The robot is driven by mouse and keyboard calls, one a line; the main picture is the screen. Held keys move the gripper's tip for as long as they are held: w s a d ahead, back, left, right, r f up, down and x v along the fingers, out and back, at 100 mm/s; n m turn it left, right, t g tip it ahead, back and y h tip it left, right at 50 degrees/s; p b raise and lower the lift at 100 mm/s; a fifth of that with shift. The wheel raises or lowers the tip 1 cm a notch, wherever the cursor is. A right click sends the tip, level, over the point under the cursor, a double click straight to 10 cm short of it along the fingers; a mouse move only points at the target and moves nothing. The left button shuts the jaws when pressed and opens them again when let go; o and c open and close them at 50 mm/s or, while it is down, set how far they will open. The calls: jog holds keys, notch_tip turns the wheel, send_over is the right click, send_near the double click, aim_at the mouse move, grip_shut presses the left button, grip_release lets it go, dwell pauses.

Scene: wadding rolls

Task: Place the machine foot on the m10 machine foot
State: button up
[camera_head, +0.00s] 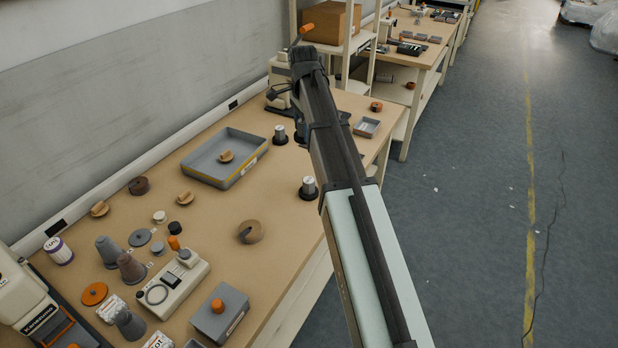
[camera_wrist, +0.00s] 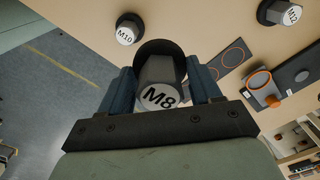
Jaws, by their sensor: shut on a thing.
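My gripper (camera_wrist: 162,78) is shut on a machine foot marked M8 (camera_wrist: 156,96) in the wrist view. This foot has a grey body, a white label facing the camera and a black round base beyond the fingers. A foot marked M10 (camera_wrist: 127,31) stands apart from it at the upper left, near the table edge. A foot marked M12 (camera_wrist: 279,12) is at the upper right. The head view shows two feet with dark bases on the table (camera_head: 285,235), one nearer (camera_head: 308,187) and one farther (camera_head: 280,134); their labels are unreadable. My arm hides the fingers there.
A grey tray (camera_head: 213,176) with a wooden piece inside lies left of the feet. A small grey tray (camera_head: 367,127) lies right of my arm. A shelf with a cardboard box (camera_head: 330,22) stands behind. Several caps, cones and devices crowd the near left; bare tabletop surrounds the nearer foot.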

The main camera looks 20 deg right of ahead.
jog(key=m, duration=0.1)
send_over(309, 180)
jog(key=shift+m, duration=0.3)
jog(key=shift+w+f, duration=0.1)
jog(key=shift+f, duration=5.1)
jog(key=shift+f, duration=0.1)
jog(key=o, duration=1.1)
notch_tip(309, 180, up, 12)
jog(key=shift+r, duration=0.1)
